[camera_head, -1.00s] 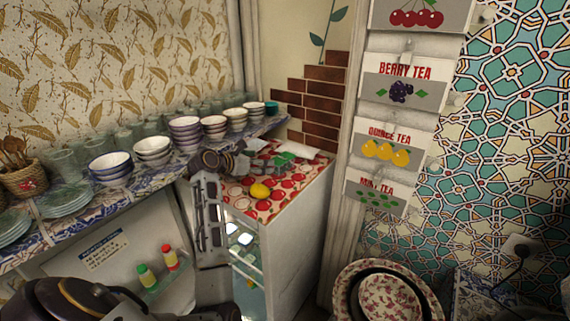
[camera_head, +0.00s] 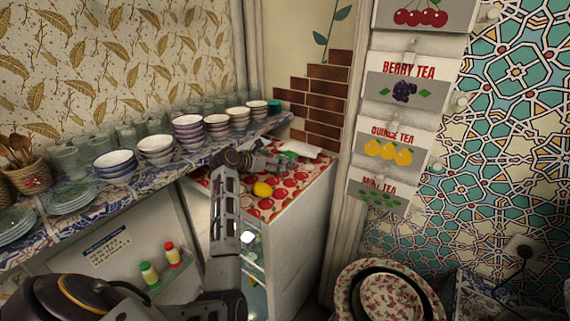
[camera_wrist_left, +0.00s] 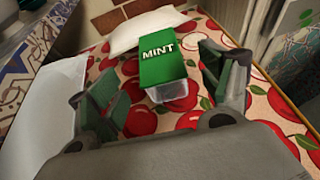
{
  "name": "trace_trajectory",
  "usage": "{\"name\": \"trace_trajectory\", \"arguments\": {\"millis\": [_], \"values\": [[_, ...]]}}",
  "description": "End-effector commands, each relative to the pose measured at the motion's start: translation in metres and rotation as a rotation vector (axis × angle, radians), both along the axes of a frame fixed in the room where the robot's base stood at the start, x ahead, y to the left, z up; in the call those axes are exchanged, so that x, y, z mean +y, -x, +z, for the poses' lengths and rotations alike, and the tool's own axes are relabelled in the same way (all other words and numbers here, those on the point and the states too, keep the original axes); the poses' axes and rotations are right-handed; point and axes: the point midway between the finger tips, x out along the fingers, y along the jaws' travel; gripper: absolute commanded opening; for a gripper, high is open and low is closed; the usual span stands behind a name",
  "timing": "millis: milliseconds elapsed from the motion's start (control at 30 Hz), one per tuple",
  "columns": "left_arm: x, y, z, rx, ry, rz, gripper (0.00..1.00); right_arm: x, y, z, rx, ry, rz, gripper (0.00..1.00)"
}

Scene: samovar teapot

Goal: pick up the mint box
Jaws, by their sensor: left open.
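The mint box (camera_wrist_left: 172,93) stands on the red apple-patterned cloth (camera_wrist_left: 140,119). It is a small clear container with a green lid lettered MINT. My left gripper (camera_wrist_left: 159,68) is open, with one green-padded finger on each side of the box and visible gaps between. In the head view, my left gripper (camera_head: 272,160) reaches over the cloth-covered counter beside the green lid of the mint box (camera_head: 288,154), and partly hides it. My right gripper is not in view.
A tiled shelf (camera_head: 190,168) with stacked bowls runs along the left.

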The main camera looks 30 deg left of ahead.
Motion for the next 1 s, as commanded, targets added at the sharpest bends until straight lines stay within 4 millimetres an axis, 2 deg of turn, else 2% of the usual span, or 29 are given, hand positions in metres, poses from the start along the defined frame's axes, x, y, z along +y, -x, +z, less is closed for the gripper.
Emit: {"name": "trace_trajectory", "arguments": {"millis": [233,767,1000], "values": [[-0.003,-0.018,-0.007,0.0,0.0,0.0,0.79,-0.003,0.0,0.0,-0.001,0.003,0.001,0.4],[-0.004,-0.022,-0.009,0.0,-0.001,0.0,0.79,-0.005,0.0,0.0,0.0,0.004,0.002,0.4],[-0.007,-0.037,-0.013,0.002,-0.001,-0.001,0.79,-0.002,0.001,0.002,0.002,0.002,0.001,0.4]]}}
